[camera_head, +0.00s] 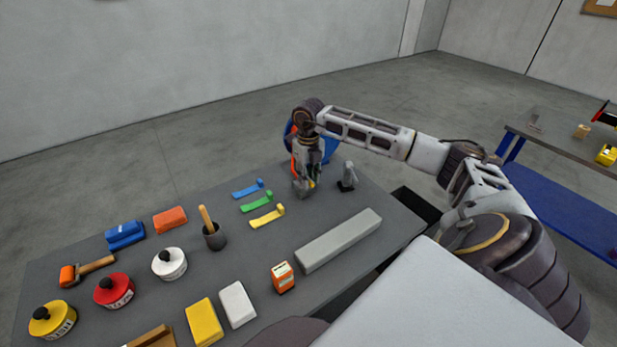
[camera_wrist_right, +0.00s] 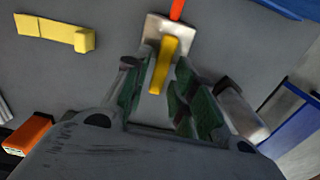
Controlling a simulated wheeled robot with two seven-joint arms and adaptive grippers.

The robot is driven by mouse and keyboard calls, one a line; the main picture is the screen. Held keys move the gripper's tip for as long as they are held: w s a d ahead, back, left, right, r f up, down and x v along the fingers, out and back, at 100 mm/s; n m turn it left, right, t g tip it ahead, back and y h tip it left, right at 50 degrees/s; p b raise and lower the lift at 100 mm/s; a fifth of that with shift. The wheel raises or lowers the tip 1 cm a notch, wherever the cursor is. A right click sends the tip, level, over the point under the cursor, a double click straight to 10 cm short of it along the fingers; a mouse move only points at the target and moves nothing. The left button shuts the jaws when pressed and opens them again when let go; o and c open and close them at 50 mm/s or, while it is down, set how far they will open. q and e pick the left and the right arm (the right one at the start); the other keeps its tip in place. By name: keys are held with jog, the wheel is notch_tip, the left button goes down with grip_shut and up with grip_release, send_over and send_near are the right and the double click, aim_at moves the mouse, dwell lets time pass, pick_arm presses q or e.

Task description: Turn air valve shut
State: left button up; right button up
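The air valve (camera_wrist_right: 183,25) shows in the right wrist view as a pale metal block with a yellow handle (camera_wrist_right: 163,66) and an orange-red hose (camera_wrist_right: 176,9) leaving its far side. The handle points back towards my wrist. My right gripper (camera_wrist_right: 160,78) is open, with its dark green-padded fingers on either side of the handle and a gap between them. In the head view my right gripper (camera_head: 304,188) points down at the table's far end and hides most of the valve. My left gripper is in neither view.
Yellow (camera_head: 267,216), green (camera_head: 257,201) and blue (camera_head: 248,188) strips lie left of the gripper on the grey table (camera_head: 240,255). A long grey block (camera_head: 339,240) lies nearer. A blue reel (camera_head: 324,150) is behind.

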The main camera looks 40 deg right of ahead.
jog(key=shift+o, duration=0.3)
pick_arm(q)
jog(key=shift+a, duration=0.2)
pick_arm(e)
notch_tip(320, 180, up, 12)
dwell(0.6)
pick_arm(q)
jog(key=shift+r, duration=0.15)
pick_arm(e)
jog(key=shift+r, duration=0.1)
dwell(0.5)
pick_arm(q)
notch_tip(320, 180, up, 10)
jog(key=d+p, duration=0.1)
jog(key=p, duration=0.9)
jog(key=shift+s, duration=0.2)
pick_arm(e)
notch_tip(320, 180, up, 10)
